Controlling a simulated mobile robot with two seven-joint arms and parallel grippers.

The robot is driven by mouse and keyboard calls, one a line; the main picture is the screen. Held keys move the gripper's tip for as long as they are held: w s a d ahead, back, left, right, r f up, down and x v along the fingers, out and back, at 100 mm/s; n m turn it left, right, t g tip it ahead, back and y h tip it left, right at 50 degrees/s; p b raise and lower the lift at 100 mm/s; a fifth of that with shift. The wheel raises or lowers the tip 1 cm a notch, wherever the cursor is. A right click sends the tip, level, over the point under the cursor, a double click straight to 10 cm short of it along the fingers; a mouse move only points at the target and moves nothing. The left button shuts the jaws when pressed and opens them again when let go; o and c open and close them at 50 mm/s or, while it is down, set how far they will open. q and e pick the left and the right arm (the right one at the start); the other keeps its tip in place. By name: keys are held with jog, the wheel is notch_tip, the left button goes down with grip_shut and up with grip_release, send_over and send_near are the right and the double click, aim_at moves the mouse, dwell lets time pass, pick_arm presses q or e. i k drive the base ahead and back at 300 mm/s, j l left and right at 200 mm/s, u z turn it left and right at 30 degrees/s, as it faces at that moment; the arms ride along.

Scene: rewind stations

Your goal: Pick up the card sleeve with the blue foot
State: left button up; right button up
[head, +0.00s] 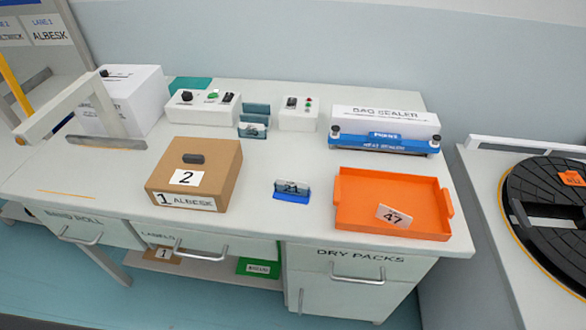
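The card sleeve with the blue foot (291,196) stands on the white bench top in the head view, between the cardboard box and the orange tray. Its upper part is grey-blue, with a dark "21" on its face, and the bright blue foot rests flat on the bench. Nothing touches it. Neither of my grippers shows in this view.
A cardboard box (220,166) marked 2 is to the left of the sleeve. An orange tray (352,216) holding a card marked 47 (393,216) is to the right. Control boxes and a blue-fronted bag sealer (384,144) stand behind. The bench around the sleeve is clear.

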aim_at(282, 192)
jog(key=z, duration=0.4)
jog(key=j+z, duration=0.35)
jog(key=k+j+z, duration=0.15)
jog(key=j+z, duration=0.25)
jog(key=k+j, duration=0.1)
jog(key=j, duration=0.25)
jog(key=k+j+z, duration=0.1)
jog(key=j, duration=0.3)
jog(key=k+j, duration=0.1)
jog(key=j, duration=0.25)
jog(key=k+j+z, duration=0.1)
jog(key=j, duration=0.25)
